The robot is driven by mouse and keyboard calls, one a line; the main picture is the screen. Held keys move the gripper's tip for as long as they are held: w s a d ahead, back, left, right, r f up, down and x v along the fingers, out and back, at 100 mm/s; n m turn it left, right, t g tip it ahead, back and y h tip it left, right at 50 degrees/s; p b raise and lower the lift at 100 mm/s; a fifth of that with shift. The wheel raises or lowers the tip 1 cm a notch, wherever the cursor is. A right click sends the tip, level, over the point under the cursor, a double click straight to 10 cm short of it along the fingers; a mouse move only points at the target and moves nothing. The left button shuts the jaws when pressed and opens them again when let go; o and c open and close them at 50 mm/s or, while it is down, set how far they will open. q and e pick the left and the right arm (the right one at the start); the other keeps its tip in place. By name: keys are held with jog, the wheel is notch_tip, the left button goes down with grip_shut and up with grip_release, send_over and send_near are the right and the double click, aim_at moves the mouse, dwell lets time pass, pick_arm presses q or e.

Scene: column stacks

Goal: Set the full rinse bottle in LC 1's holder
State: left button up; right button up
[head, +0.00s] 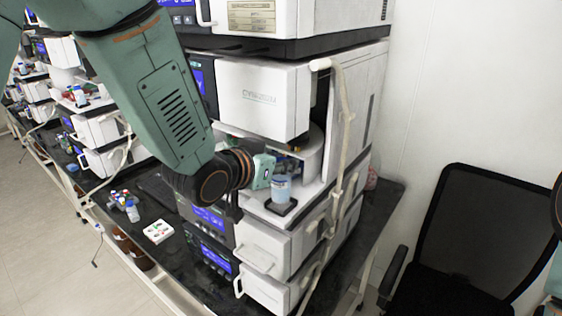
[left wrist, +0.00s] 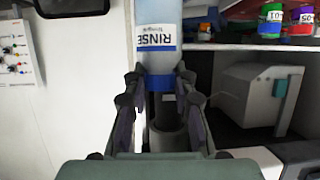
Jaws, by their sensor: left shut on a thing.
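The rinse bottle (head: 281,190), clear with pale blue contents or label, is upright at the front of the near instrument stack in the head view. It shows directly above a black square holder (head: 290,208); I cannot tell whether it rests in it. My left gripper (head: 267,171) is at the bottle's upper part and shut on it. In the left wrist view the bottle (left wrist: 158,14) carries a white RINSE label and a blue band, with my left gripper's fingers (left wrist: 158,98) on both sides. My right gripper is not in view.
The instrument stack (head: 262,95) rises behind the bottle, with a pale tube (head: 345,100) down its side. A white tray (head: 158,232) and small bottles (head: 130,208) are on the black bench. A black chair (head: 470,240) stands at right. Colored bottles (left wrist: 270,18) show in the left wrist view.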

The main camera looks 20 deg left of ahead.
pick_arm(q)
jog(key=shift+f, duration=0.15)
jog(key=shift+f+b, duration=0.7)
jog(key=shift+f, duration=0.05)
dwell(0.5)
dwell(0.4)
jog(key=o, duration=1)
jog(key=shift+c, duration=0.2)
